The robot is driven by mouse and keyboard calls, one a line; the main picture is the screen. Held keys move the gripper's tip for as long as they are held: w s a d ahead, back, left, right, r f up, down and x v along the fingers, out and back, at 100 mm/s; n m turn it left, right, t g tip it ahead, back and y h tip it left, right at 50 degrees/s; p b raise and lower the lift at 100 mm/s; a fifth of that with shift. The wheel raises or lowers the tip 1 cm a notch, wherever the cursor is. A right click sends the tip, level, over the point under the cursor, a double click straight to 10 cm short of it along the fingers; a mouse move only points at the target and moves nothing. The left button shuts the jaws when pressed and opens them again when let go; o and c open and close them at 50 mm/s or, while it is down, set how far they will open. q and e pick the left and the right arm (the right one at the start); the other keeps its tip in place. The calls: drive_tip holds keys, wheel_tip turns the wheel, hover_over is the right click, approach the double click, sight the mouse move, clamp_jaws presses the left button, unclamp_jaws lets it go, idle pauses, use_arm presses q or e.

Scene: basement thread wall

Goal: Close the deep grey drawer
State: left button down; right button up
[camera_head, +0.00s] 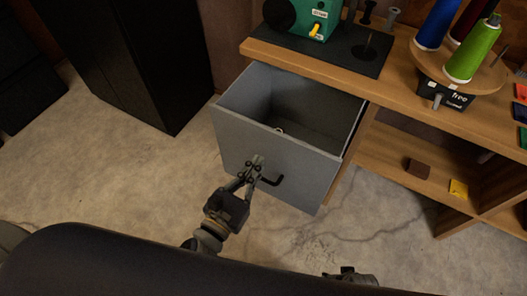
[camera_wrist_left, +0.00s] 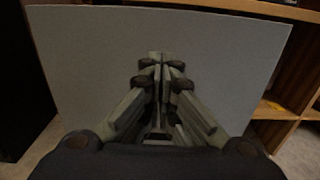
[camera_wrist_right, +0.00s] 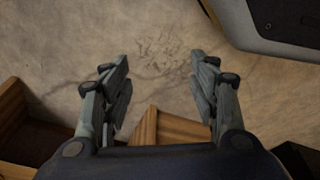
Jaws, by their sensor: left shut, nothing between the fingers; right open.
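The deep grey drawer (camera_head: 240,131) stands pulled out from under the wooden workbench in the head view. Its inside is visible, with a small pale ring-like item at the bottom. A dark handle (camera_head: 272,181) is on its front. My left gripper (camera_head: 256,163) is shut and empty, its tips at the front panel just left of the handle; contact is hard to tell. In the left wrist view the grey front panel (camera_wrist_left: 90,60) fills the space beyond the shut fingers (camera_wrist_left: 160,62). My right gripper (camera_wrist_right: 160,75) is open and empty above the floor; the head view shows only part of it.
The bench top (camera_head: 318,68) carries a green device (camera_head: 300,17) on a dark mat and a thread stand with a green spool (camera_head: 472,52). Open shelves (camera_head: 400,170) hold small blocks at right. A black cabinet (camera_head: 130,55) stands at left. The floor before the drawer is clear.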

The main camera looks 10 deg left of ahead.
sight(269, 147)
use_arm(q)
drive_tip(key=shift+x, duration=2.2)
use_arm(e)
drive_tip(key=shift+s+d+f, duration=0.15)
drive_tip(key=shift+s+f, duration=0.7)
drive_tip(key=shift+f, duration=0.25)
